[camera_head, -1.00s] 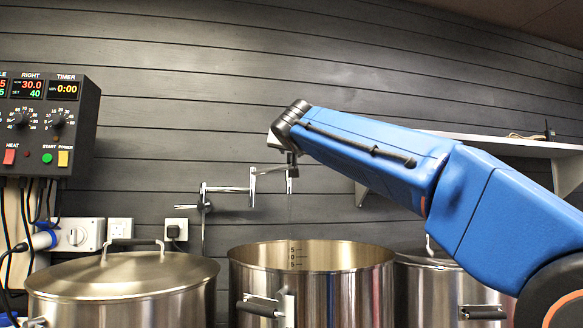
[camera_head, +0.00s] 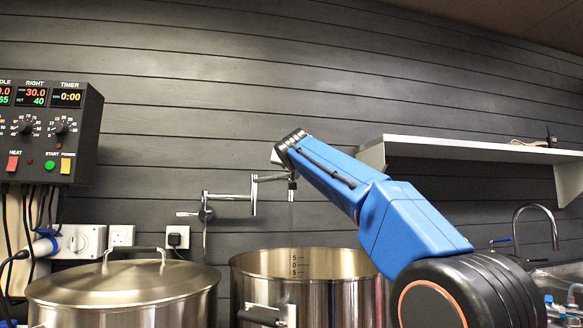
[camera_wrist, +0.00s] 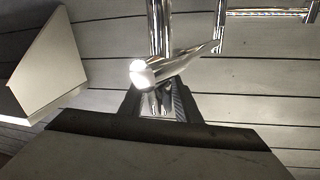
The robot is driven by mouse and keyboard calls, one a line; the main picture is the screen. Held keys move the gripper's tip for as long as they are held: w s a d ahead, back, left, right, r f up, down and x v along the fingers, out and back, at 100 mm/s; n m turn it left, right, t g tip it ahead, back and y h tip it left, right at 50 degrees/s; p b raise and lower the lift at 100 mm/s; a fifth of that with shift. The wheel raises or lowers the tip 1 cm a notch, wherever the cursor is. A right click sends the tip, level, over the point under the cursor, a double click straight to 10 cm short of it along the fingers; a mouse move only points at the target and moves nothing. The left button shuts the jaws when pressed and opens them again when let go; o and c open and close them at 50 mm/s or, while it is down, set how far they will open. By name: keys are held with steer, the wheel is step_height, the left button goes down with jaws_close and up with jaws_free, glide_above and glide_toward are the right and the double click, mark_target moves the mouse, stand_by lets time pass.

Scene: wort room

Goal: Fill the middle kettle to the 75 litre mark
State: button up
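The middle kettle (camera_head: 330,300) is open steel, with litre marks on its inner back wall; its water level is hidden. The chrome swing tap (camera_head: 254,195) reaches from the wall, its spout over the kettle. A faint thin line, seemingly water, hangs below the spout. In the head view my gripper is mostly hidden behind my arm, at the tap's upper end. In the wrist view my gripper (camera_wrist: 158,104) has its dark fingers apart around the tap's chrome body (camera_wrist: 160,35). A chrome lever (camera_wrist: 185,65) slants up and right beyond them. Contact is unclear.
A lidded kettle (camera_head: 122,285) stands left, below a control box (camera_head: 45,130) with cables and sockets. A white shelf (camera_head: 470,147) is on the wall at right; its edge also shows in the wrist view (camera_wrist: 45,65). A sink tap (camera_head: 535,210) stands far right.

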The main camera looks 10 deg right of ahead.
steer(key=shift+c, duration=0.3)
jaws_close()
steer(key=shift+w+a+n+y, duration=0.1)
steer(key=shift+n+y, duration=0.4)
steer(key=shift+y, duration=0.3)
steer(key=shift+a+n+y, duration=0.2)
steer(key=shift+n+y, duration=0.3)
steer(key=shift+y, duration=0.1)
steer(key=shift+a+n+y, duration=0.15)
steer(key=shift+n+y, duration=0.15)
steer(key=shift+y, duration=0.2)
steer(key=shift+o, duration=0.3)
jaws_free()
